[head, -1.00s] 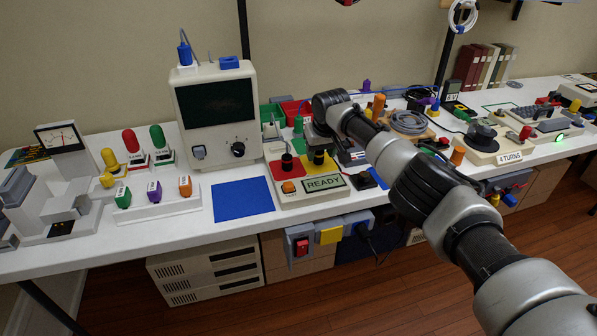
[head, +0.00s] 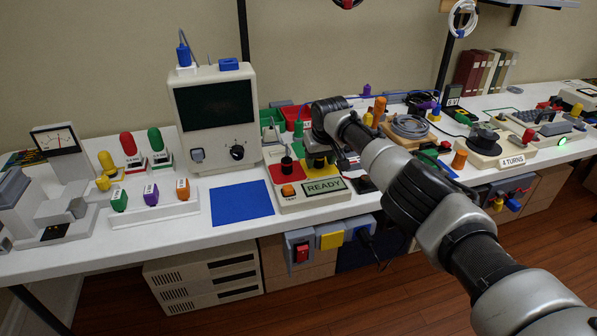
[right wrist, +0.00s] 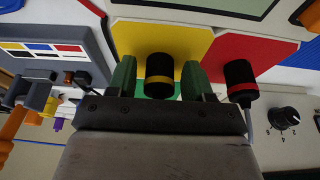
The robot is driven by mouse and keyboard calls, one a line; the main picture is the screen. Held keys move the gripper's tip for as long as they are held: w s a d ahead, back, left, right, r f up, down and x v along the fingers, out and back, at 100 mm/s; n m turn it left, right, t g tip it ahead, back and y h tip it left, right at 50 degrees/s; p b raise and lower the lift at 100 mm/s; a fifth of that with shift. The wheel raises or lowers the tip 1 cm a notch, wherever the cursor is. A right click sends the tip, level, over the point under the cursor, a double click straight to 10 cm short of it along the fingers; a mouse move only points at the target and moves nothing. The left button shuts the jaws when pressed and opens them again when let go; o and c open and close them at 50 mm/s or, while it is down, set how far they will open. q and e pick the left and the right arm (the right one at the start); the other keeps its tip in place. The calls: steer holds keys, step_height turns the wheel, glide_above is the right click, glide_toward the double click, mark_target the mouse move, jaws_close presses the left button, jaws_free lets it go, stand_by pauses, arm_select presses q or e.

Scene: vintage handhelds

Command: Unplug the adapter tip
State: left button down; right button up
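A black plug with a yellow band (right wrist: 160,75) stands on the yellow pad (right wrist: 185,35) of a tester unit. A second black plug with a red band (right wrist: 240,84) stands on the red pad (right wrist: 262,50) beside it. My right gripper (right wrist: 159,78) has its two green fingers on either side of the yellow-banded plug, with a gap on each side; it is open. In the head view my right gripper (head: 318,154) is over the yellow pad and hides much of it. Which plug is the adapter tip I cannot tell. My left gripper is not in view.
The tester's READY display (head: 324,187) and orange button (head: 288,190) are in front. A blue mat (head: 242,198) lies clear to the left, below a cream monitor unit (head: 215,110). Coiled cable (head: 410,126) and several small items crowd the right.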

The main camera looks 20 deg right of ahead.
jaws_close()
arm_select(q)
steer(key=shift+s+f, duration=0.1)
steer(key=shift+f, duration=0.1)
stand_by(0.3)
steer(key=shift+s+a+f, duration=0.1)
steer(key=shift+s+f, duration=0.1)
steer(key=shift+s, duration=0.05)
arm_select(e)
steer(key=shift+r, duration=0.15)
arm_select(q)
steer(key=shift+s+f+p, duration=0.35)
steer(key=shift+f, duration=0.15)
arm_select(e)
steer(key=shift+r, duration=0.2)
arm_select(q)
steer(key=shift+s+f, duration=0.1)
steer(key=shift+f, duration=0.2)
arm_select(e)
steer(key=shift+r, duration=0.15)
arm_select(q)
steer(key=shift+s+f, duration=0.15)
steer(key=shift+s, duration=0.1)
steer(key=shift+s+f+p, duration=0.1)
steer(key=shift+p, duration=0.2)
arm_select(e)
steer(key=shift+r, duration=0.1)
